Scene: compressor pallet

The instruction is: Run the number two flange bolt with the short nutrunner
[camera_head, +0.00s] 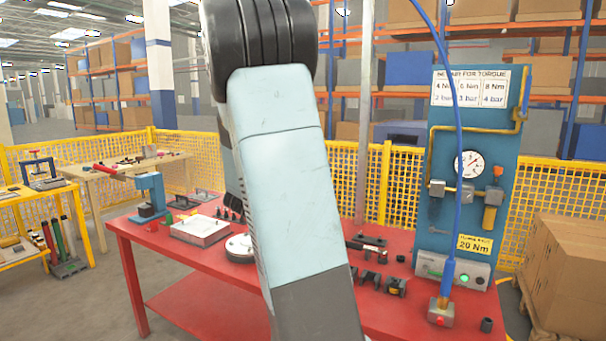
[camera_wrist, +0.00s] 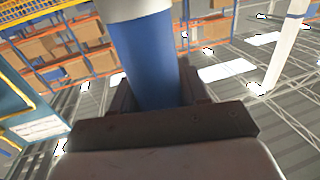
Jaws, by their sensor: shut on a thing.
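In the wrist view my gripper (camera_wrist: 158,100) is shut on a blue cylindrical tool (camera_wrist: 148,62) with a pale band at its upper end. Its working end is out of frame, and I cannot tell whether it is the short nutrunner. My gripper does not show in the head view, where my arm covers the middle. A round pale part (camera_head: 238,246) on the red table (camera_head: 185,278) is partly hidden by my arm, and I cannot make out the number two flange bolt. Small dark parts (camera_head: 368,278) sit right of my arm.
A blue panel (camera_head: 504,170) with a gauge (camera_head: 469,164) and a torque sign (camera_head: 470,88) stands right. A blue hose (camera_head: 457,130) hangs before it to a small block (camera_head: 440,311). A pale plate (camera_head: 199,229) and a blue press (camera_head: 150,195) stand left.

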